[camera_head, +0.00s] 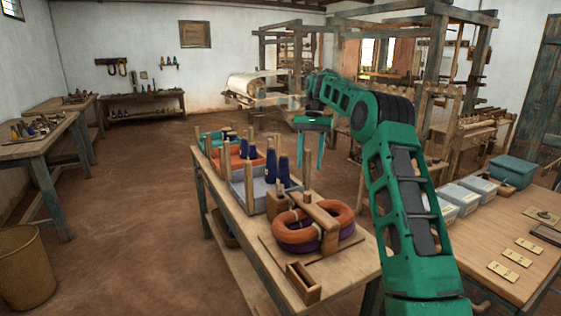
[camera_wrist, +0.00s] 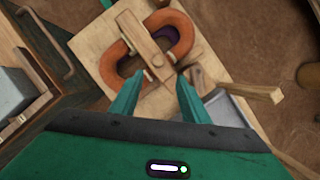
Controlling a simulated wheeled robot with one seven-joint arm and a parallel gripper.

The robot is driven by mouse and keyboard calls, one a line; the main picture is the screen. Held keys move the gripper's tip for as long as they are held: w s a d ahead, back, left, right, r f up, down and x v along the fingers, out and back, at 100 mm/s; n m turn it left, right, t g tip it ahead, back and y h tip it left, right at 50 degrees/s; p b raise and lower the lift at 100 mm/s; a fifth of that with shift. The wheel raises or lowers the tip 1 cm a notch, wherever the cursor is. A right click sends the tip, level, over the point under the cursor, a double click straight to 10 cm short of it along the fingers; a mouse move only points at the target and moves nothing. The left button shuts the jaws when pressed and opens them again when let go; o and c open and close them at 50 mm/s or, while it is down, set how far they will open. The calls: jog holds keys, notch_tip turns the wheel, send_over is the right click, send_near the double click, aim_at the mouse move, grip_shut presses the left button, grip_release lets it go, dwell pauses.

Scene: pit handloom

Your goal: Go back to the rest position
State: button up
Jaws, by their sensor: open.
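My gripper (camera_head: 310,150) hangs open and empty from my green arm, fingers pointing down, near the far right side of the narrow wooden bench (camera_head: 262,248). In the wrist view my two green fingers (camera_wrist: 158,100) stand well apart with nothing between them. Beyond them shows the wooden holder board (camera_wrist: 108,62) with the orange yarn ring (camera_wrist: 178,22) on it. The same orange ring (camera_head: 340,213) sits over a purple one (camera_head: 295,247) at the near end of the bench in the head view, under a wooden bar (camera_head: 313,210).
Grey, orange and teal trays (camera_head: 238,187) with dark blue cones (camera_head: 271,165) line the bench. A table (camera_head: 515,225) with lidded boxes (camera_head: 460,198) and small cards stands at right. Looms (camera_head: 435,60) fill the back. The floor (camera_head: 130,210) at left is clear, apart from a basket (camera_head: 25,268).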

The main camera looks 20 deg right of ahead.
jog(key=s+a+r+t+h, duration=0.1)
jog(key=s+r, duration=0.1)
jog(key=s, duration=1)
jog(key=s+a+r+t+h, duration=0.1)
jog(key=s, duration=1.2)
jog(key=s+a+f, duration=0.1)
jog(key=s+f, duration=0.4)
jog(key=s, duration=0.7)
jog(key=s+f+n+t, duration=0.1)
jog(key=s+f, duration=0.5)
jog(key=s, duration=0.6)
jog(key=shift+a, duration=0.35)
